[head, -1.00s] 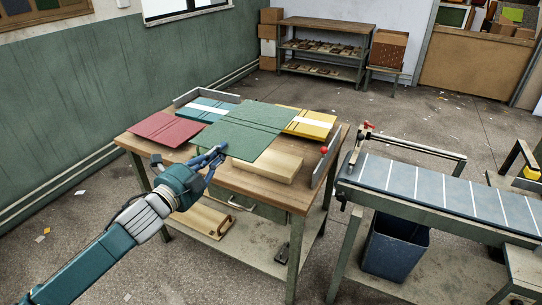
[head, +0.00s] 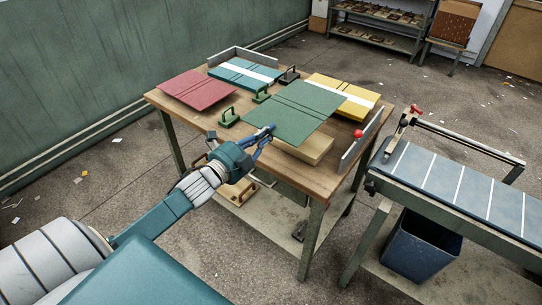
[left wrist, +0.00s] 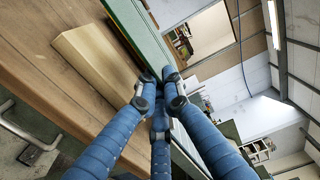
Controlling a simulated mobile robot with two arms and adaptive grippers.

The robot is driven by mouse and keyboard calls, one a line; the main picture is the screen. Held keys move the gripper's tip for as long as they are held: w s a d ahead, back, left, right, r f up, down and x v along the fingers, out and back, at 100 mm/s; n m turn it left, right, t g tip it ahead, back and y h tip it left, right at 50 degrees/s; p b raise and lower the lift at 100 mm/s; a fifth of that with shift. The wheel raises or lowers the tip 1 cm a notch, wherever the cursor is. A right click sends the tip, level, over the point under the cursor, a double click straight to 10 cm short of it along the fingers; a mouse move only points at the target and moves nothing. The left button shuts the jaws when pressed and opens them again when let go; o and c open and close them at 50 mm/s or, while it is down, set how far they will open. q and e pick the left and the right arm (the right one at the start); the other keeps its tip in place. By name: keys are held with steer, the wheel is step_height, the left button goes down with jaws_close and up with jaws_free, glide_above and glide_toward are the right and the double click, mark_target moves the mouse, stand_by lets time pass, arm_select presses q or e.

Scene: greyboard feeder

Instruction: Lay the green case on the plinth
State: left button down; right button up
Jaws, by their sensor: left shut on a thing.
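The green case (head: 292,112) is a flat board with fold lines, roughly level over the wooden table. My left gripper (head: 266,133) is shut on its near left edge. The plinth (head: 313,150) is a pale wooden block under the case; only its front part shows in the head view. In the left wrist view the case appears edge-on (left wrist: 132,22), with the blue fingers (left wrist: 160,88) at its edge and the plinth (left wrist: 92,55) beside it. I cannot tell whether case and plinth touch. My right gripper is not in view.
Red (head: 198,90), teal (head: 238,77) and yellow (head: 345,92) cases lie around the table (head: 190,122). Small green clamp-like pieces (head: 228,117) stand left of the green case. A metal fence (head: 362,138) edges the right side. A conveyor (head: 460,185) stands to the right.

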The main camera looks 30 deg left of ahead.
arm_select(q)
steer(key=shift+w+f+b, duration=0.2)
steer(key=shift+f+b, duration=0.1)
steer(key=shift+f, duration=5.05)
steer(key=shift+f, duration=0.2)
steer(key=c, duration=1.9)
jaws_free()
steer(key=shift+r, duration=0.15)
